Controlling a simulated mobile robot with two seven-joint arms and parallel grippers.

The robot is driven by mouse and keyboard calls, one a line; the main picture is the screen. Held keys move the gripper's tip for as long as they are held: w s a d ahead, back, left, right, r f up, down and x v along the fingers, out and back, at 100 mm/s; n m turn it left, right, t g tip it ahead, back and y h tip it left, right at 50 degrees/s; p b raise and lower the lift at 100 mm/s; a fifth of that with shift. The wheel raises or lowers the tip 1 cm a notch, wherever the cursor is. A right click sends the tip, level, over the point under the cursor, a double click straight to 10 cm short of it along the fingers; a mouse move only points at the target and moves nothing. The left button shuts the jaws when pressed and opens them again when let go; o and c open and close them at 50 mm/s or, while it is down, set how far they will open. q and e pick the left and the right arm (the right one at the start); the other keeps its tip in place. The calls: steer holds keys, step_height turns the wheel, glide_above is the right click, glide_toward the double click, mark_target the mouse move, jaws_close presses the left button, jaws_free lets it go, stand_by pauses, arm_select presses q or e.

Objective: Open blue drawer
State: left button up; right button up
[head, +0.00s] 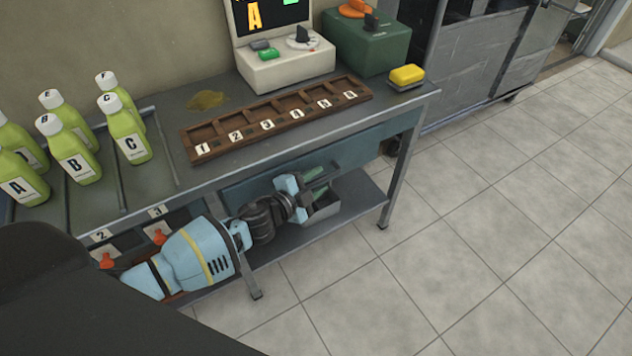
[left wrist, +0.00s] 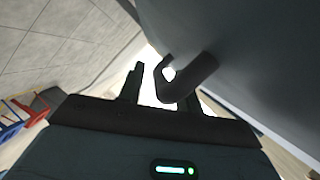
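The blue drawer (head: 365,143) has a long blue-teal front under the right part of the table and looks closed. My left gripper (head: 318,184) is in front of its lower middle, and my arm hides part of the front. In the left wrist view, a dark hooked handle (left wrist: 188,77) sticks out from a dark blue-grey panel (left wrist: 235,50). My left gripper's fingers (left wrist: 162,88) are apart, with the handle's hooked end between or just over them. I cannot tell whether they touch it. My right gripper is not in view.
The grey table (head: 375,112) holds a numbered wooden rack (head: 275,118), green bottles (head: 75,160), a display device (head: 285,60), a green box (head: 370,45) and a yellow sponge (head: 407,75). The tiled floor (head: 500,220) at right is clear.

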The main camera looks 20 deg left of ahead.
arm_select(q)
jaws_close()
stand_by(0.3)
steer(key=s+d+p, duration=0.1)
steer(key=s+d, duration=1.1)
steer(key=d, duration=0.4)
steer(key=shift+s, duration=0.25)
jaws_free()
